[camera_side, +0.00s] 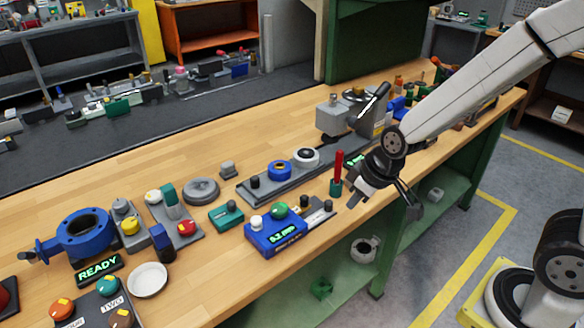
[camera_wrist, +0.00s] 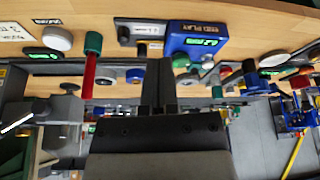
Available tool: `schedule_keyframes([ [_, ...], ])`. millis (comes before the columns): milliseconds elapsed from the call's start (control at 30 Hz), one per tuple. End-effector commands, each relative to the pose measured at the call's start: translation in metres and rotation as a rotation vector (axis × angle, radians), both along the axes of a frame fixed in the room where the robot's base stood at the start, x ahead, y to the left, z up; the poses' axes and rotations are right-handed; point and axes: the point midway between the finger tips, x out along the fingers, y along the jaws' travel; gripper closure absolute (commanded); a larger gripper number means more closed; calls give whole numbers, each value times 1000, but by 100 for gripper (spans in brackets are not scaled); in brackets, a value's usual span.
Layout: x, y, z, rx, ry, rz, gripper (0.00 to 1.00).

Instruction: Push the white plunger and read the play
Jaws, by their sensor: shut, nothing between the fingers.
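The blue end-play box (camera_side: 277,236) stands near the bench's front edge, with a lit green readout on its face. A white plunger (camera_side: 257,222) and a green knob (camera_side: 280,210) stick up from it. In the wrist view the blue box (camera_wrist: 194,38) is upper right, with the white plunger (camera_wrist: 207,62) beyond it; the readout seems to end in ".2 MM", but its first digit is unclear. My gripper (camera_side: 357,198) is shut and empty, right of the box and apart from it. Its fingers (camera_wrist: 157,68) are together in the wrist view.
A red-handled tool with a green base (camera_side: 337,172) stands close left of my gripper. A grey rail (camera_side: 270,187) with blue and white knobs lies behind the box. A white dish (camera_side: 148,280) and a blue valve body (camera_side: 82,235) are farther left.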

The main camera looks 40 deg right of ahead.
Motion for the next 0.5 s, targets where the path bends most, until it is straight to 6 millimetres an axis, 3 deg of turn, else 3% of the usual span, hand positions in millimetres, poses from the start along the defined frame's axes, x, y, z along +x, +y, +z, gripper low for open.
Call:
schedule_keyframes([
  [500, 82, 62, 16, -84, -246, 326, 100],
])
